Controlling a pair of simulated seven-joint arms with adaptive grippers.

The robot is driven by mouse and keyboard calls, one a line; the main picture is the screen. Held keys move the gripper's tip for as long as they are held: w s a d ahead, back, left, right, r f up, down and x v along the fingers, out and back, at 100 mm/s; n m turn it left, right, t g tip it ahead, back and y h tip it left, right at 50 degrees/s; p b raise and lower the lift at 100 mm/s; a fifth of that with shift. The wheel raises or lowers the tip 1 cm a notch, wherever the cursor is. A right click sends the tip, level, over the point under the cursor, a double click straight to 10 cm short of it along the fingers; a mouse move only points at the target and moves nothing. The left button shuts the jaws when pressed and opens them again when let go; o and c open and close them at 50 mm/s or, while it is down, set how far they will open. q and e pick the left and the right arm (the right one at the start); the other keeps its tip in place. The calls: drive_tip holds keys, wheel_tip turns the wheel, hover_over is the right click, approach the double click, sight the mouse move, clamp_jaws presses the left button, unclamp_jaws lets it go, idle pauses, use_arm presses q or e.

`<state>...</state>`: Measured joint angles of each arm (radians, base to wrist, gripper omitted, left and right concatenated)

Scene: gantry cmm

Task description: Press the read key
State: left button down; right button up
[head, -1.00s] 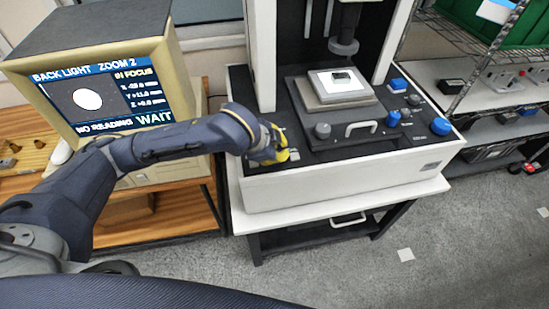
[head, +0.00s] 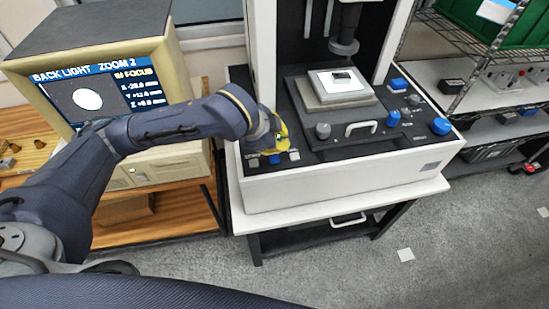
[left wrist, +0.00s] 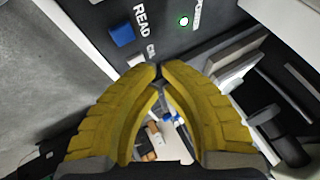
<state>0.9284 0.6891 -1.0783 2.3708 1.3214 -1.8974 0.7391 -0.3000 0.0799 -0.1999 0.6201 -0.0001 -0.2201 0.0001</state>
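The read key is a blue key (left wrist: 122,35) beside the word READ in the left wrist view. In the head view a blue key (head: 274,159) sits in the front-left row of the white machine's black deck. My left gripper (head: 280,138) is just behind that row, over the deck. Its yellow fingers (left wrist: 160,72) meet at the tips with nothing held between them. In the wrist view the tips are apart from the blue key, below and right of it. My right gripper is not in view.
White keys (head: 294,155) flank the blue key. A small lamp (left wrist: 183,20) glows white-green. A plate stage (head: 340,85) and blue knobs (head: 441,126) stand to the right. The monitor (head: 88,98) at left shows IN FOCUS; my arm covers its lower lines.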

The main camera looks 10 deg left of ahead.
use_arm(q)
drive_tip(key=shift+r, duration=0.9)
